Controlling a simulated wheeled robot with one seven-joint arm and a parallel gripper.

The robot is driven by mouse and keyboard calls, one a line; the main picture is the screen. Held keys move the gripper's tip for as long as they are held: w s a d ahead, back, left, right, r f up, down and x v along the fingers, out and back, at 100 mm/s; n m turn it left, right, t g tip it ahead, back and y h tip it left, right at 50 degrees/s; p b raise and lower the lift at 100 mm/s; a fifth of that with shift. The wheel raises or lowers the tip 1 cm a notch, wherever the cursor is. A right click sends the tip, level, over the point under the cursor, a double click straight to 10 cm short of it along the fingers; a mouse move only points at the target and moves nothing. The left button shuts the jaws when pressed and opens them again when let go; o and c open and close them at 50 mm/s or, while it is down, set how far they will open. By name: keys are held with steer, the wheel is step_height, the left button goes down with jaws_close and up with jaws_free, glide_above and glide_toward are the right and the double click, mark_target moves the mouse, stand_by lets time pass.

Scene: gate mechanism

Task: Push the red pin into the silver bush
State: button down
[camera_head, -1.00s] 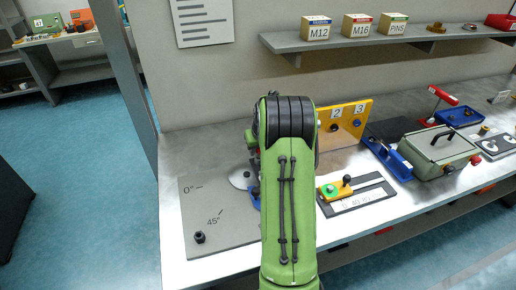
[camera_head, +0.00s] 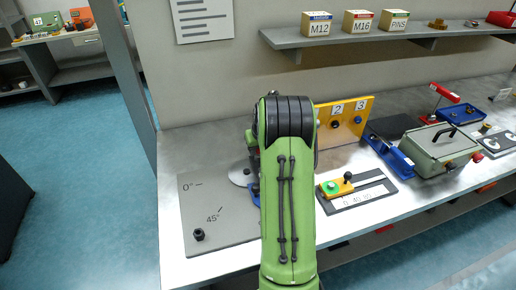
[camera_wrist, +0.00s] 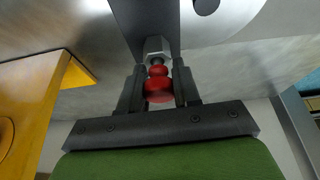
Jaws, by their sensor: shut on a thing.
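In the wrist view my gripper (camera_wrist: 158,92) is shut on the red pin (camera_wrist: 158,86), a round red knob with a narrower red collar ahead of it. I cannot tell how far the pin's shank sits inside the bush. The bush is fixed at the end of a dark grey bar (camera_wrist: 145,15). In the head view my green arm hides the gripper, the pin and the bush.
A grey plate (camera_head: 215,225) marked 0° and 45° carries a black knob (camera_head: 199,234) and a pale disc (camera_head: 240,176). A yellow numbered panel (camera_head: 352,108), a slider block (camera_head: 362,188) and a green box (camera_head: 440,150) stand to the right. The wrist view shows the yellow panel's edge (camera_wrist: 35,90) at left.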

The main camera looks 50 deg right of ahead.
steer(key=shift+f+b, duration=0.35)
steer(key=shift+f, duration=0.15)
steer(key=c, duration=0.7)
jaws_free()
step_height(320, 180, up, 8)
steer(key=p, duration=0.5)
steer(key=shift+f+p, duration=0.25)
steer(key=shift+p, duration=0.05)
steer(key=shift+f, duration=0.2)
